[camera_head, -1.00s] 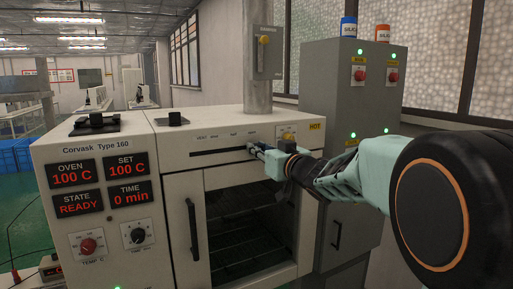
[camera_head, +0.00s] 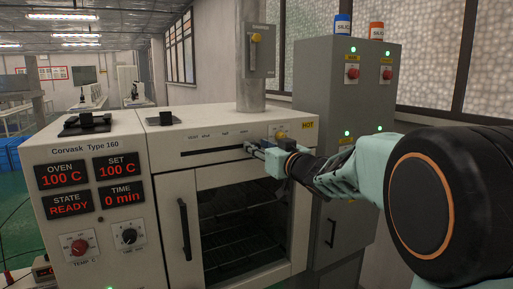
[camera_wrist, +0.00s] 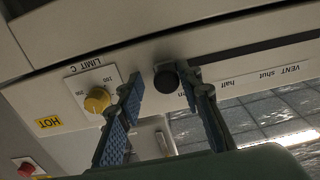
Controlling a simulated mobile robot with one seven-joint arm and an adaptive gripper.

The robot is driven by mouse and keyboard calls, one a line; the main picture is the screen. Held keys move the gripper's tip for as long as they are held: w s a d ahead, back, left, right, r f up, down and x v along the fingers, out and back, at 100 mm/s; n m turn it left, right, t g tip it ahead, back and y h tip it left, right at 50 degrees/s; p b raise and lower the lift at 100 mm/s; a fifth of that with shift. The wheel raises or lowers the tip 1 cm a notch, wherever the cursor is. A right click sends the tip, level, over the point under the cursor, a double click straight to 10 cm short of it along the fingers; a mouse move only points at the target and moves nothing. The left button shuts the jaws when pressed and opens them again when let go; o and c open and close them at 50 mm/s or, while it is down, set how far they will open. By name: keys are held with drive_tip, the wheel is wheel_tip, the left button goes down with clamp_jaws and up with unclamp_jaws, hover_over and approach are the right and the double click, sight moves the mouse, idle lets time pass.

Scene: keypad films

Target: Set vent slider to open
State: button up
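The vent slider's dark round knob (camera_wrist: 165,80) stands out from the oven's front panel, near the "open" end of its printed scale (camera_wrist: 240,82). In the wrist view the scale is upside down, and a finger partly hides the "open" label. My gripper (camera_wrist: 160,78) has its two blue-padded fingers apart, one on each side of the knob. The right finger is very close to it; I cannot tell whether it touches. In the head view my gripper (camera_head: 254,148) is at the right end of the vent slot (camera_head: 212,150), and its fingers hide the knob.
A yellow limit dial (camera_wrist: 97,100) sits beside my left finger in the wrist view. The oven door (camera_head: 240,225) with its black handle (camera_head: 185,230) is below. A grey cabinet (camera_head: 335,90) stands right of the oven. Displays (camera_head: 90,185) read READY and 100 C.

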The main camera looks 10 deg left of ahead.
drive_tip(key=shift+s+a, duration=0.1)
drive_tip(key=shift+a, duration=0.05)
drive_tip(key=v, duration=1.2)
